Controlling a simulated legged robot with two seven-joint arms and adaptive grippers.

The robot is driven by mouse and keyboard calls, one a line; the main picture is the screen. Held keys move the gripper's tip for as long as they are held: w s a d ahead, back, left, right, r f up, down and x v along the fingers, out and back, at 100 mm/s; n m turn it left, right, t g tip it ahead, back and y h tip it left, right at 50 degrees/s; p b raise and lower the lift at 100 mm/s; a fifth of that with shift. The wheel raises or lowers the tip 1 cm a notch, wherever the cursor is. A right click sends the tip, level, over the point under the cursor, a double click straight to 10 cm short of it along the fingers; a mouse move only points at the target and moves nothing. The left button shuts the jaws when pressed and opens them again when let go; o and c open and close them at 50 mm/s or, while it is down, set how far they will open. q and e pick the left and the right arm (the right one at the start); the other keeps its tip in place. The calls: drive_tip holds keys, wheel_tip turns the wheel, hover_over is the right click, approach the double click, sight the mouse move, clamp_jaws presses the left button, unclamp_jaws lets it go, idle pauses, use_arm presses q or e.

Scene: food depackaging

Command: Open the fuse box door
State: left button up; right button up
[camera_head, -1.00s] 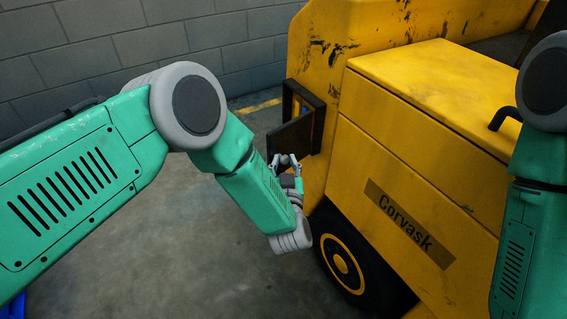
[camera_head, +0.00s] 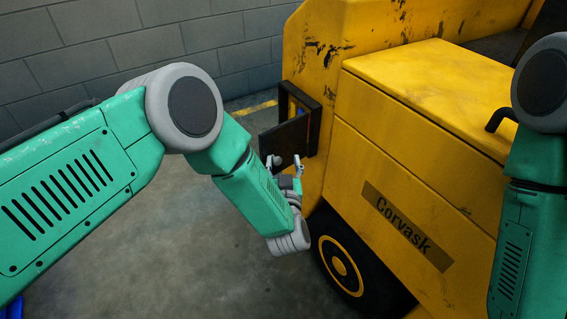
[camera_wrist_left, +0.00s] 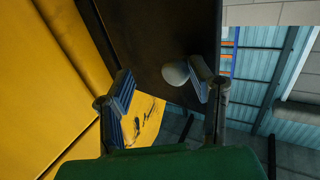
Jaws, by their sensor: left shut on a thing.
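The fuse box (camera_head: 314,104) is a dark frame on the yellow machine's side, with a bit of blue showing inside. Its dark door (camera_head: 284,139) stands ajar, swung out to the left. My left gripper (camera_head: 283,164) is at the door's lower edge and shut on it, with the fingers standing some way apart. In the left wrist view the door's dark face (camera_wrist_left: 155,30) lies before the fingers (camera_wrist_left: 162,88). A rounded grey knob (camera_wrist_left: 175,73) sits against the right finger. The exact contact is partly hidden. My right arm shows at the right, but its gripper is out of view.
The yellow machine (camera_head: 425,110), marked Corvask, fills the right side, with a black wheel (camera_head: 340,265) below the fuse box. A grey block wall (camera_head: 100,45) stands behind. The floor (camera_head: 190,255) left of the machine is clear.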

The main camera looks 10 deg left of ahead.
use_arm(q)
drive_tip(key=shift+d+r, duration=0.15)
drive_tip(key=shift+d, duration=0.15)
drive_tip(key=s+d, duration=0.2)
drive_tip(key=s, duration=1)
drive_tip(key=shift+f, duration=0.2)
drive_tip(key=s+a+f+m+g+h, duration=0.35)
drive_tip(key=s+a+f+g, duration=0.55)
drive_tip(key=a+f, duration=0.3)
drive_tip(key=s+a+g, duration=0.4)
drive_tip(key=s+a, duration=0.1)
drive_tip(key=s, duration=0.4)
drive_tip(key=s+a+r+g+p, duration=0.1)
drive_tip(key=s+a+g, duration=0.3)
drive_tip(key=s, duration=0.5)
drive_tip(key=shift+s+a+n, duration=0.4)
drive_tip(key=shift+a+n, duration=0.05)
drive_tip(key=shift+a, duration=0.75)
drive_tip(key=shift+w, duration=0.15)
